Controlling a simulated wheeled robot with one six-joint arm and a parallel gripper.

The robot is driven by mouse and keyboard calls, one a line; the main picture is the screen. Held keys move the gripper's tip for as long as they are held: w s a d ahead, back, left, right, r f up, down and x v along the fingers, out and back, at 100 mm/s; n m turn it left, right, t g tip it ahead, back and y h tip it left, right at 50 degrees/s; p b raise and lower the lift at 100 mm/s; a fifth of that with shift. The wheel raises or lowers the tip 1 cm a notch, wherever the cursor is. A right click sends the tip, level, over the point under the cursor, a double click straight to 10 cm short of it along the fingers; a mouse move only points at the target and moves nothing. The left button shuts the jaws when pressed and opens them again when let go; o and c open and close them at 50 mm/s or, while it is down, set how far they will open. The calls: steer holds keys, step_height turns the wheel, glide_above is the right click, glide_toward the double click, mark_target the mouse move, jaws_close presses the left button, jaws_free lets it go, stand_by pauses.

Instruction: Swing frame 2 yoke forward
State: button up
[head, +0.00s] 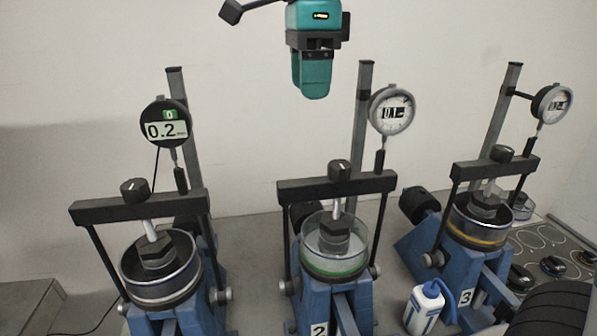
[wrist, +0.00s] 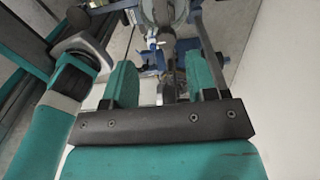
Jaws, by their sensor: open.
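Frame 2 (head: 335,305) is the middle blue frame, marked with a "2" plate. Its yoke (head: 337,186) is a dark crossbar with two side rods, standing over a clear round cell (head: 335,262) with a green band. A black knob (head: 339,170) sits at the middle of the crossbar. A dial gauge (head: 391,110) reading about 0.1 stands on its post behind. My gripper (head: 312,92) is teal and hangs above and behind the yoke, apart from it. In the wrist view my gripper (wrist: 162,85) shows two teal fingers spread apart with nothing held between them.
Frame 1's yoke (head: 138,205) stands at left with a gauge (head: 166,130) reading 0.2. Frame 3's yoke (head: 495,167) stands at right. A white wash bottle (head: 424,308) stands between frames 2 and 3. A tray with round parts (head: 552,262) lies at far right.

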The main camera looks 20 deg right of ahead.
mark_target(308, 181)
step_height(308, 181, down, 17)
steer(key=shift+f+p, duration=0.15)
steer(key=shift+p, duration=0.85)
jaws_close()
